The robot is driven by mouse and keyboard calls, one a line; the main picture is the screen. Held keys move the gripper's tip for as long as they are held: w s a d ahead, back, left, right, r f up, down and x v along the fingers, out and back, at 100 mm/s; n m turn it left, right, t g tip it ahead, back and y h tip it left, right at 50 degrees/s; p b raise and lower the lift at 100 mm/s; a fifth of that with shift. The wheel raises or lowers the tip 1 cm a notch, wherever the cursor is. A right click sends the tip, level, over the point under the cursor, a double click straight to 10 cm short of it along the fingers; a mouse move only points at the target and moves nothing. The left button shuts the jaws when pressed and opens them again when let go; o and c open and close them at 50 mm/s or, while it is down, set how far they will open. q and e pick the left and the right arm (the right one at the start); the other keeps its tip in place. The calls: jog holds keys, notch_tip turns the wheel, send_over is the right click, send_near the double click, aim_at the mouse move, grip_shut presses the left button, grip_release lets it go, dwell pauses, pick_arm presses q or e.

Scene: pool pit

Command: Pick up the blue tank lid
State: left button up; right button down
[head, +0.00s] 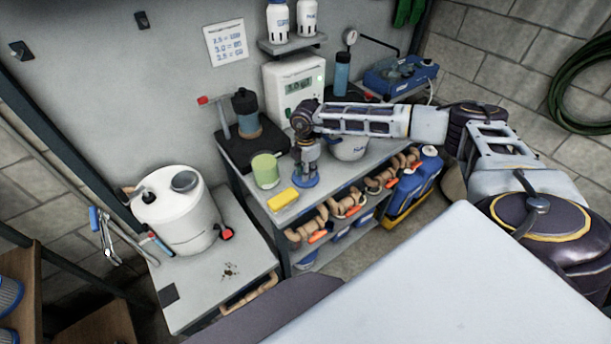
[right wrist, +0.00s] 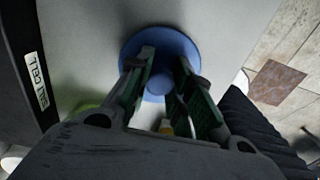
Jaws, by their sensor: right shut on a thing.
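The blue tank lid (head: 304,182) is a round blue disc at the front of the grey bench, between a green cup and a yellow sponge and the bench's right part. My right gripper (head: 307,168) points down onto it from above. In the right wrist view the lid (right wrist: 187,46) lies under the fingertips, and the fingers (right wrist: 166,66) are shut on its middle. The part between the fingers is mostly hidden. I cannot tell whether the lid touches the bench. My left gripper is not in view.
The green cup (head: 265,169) and yellow sponge (head: 283,199) are close on the left. A white tank (head: 178,215) stands on the lower bench at left. Pipe fittings (head: 309,226) fill the shelf below.

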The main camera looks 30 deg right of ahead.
jog(key=shift+r, duration=0.15)
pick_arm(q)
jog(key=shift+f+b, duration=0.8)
pick_arm(e)
jog(key=shift+r, duration=4.9)
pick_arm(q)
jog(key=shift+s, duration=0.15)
pick_arm(e)
jog(key=shift+s+f, duration=0.1)
jog(key=shift+s, duration=0.05)
